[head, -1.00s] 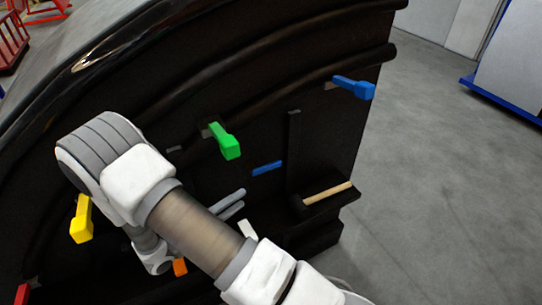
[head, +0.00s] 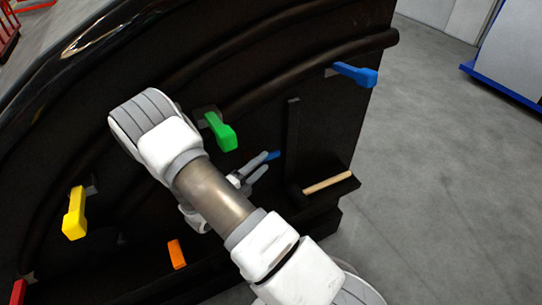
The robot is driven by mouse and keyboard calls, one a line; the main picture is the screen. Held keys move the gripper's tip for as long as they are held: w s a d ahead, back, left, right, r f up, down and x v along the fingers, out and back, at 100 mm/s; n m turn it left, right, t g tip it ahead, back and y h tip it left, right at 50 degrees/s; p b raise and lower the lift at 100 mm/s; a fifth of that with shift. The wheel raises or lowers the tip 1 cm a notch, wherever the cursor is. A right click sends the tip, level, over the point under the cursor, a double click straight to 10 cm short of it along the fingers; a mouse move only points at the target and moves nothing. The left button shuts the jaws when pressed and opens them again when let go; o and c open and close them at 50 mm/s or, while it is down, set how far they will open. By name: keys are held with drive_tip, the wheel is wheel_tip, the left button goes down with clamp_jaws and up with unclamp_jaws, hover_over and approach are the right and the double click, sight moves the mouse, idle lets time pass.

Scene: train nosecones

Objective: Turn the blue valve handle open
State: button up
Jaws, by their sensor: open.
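A blue valve handle (head: 355,74) sticks out of the dark curved panel at upper right, pointing right. A second, smaller blue piece (head: 272,155) shows lower down on the panel; whether it is also a handle I cannot tell. My gripper (head: 264,165) is open. Its grey fingers point right and up, close by this lower blue piece and overlapping part of it in the picture. I cannot tell whether they touch it. My gripper is well below and left of the upper blue handle.
Green (head: 221,132), yellow (head: 75,213), orange (head: 177,254) and red (head: 18,291) handles stick out of the panel. A wooden-handled tool (head: 328,182) lies on a dark ledge beside an upright dark bar (head: 292,140). Grey floor at right is open.

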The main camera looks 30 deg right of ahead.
sight(268, 159)
drive_tip(key=x, duration=0.5)
drive_tip(key=shift+a, duration=0.1)
clamp_jaws()
idle(1.3)
